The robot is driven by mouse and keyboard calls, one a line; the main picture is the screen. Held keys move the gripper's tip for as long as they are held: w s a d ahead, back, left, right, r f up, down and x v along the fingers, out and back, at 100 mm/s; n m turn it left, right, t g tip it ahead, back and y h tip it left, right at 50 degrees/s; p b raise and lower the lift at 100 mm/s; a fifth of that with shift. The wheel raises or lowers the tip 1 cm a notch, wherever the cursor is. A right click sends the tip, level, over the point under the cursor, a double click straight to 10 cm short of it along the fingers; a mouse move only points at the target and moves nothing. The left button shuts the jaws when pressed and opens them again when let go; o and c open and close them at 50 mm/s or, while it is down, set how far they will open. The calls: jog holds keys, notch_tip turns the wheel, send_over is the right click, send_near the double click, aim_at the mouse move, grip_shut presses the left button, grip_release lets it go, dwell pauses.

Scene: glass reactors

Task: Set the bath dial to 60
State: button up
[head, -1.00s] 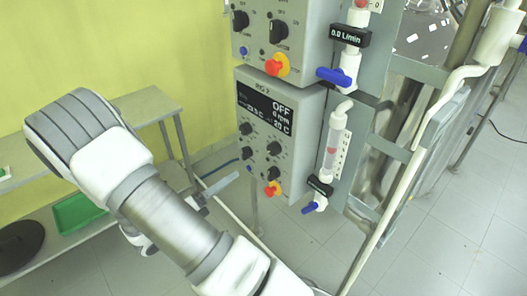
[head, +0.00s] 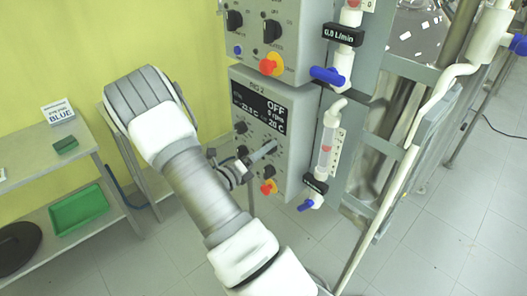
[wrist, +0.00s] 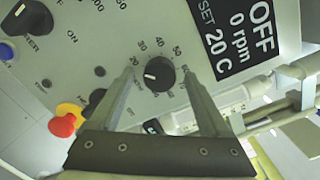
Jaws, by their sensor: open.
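The bath dial is a round black knob (wrist: 160,73) with a white pointer mark, on a pale panel with printed numbers around it. Its mark points left in the wrist view, toward the low end of the scale. The black display (wrist: 236,38) reads OFF, 0 rpm and SET 20 C; it also shows in the head view (head: 259,108). My gripper (wrist: 158,80) is open, its two fingers reaching toward the panel on either side of the dial. I cannot tell whether they touch it. In the head view my gripper (head: 258,157) is at the lower control box's face, partly hiding its knobs.
A red and yellow stop button (wrist: 66,121) sits left of the dial in the wrist view. Another control box (head: 275,35) is above. A flow tube with a blue valve (head: 306,205) hangs to the right. A bench with a green tray (head: 80,209) stands at left.

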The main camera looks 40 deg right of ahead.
jog(key=shift+c, duration=0.2)
grip_shut()
jog(key=shift+f+m+b, duration=0.1)
jog(key=shift+m+b, duration=0.2)
jog(key=shift+m, duration=0.1)
jog(key=m+g+b, duration=0.1)
jog(key=m+b, duration=0.7)
jog(key=m, duration=0.2)
jog(key=m+g+b, duration=0.1)
jog(key=m+b, duration=0.6)
jog(key=m, duration=0.4)
jog(key=m+b, duration=0.8)
jog(key=m, duration=0.2)
jog(key=shift+w+m+g+h+b, duration=0.2)
jog(key=shift+m+g+h+b, duration=0.1)
jog(key=shift+m+g, duration=0.1)
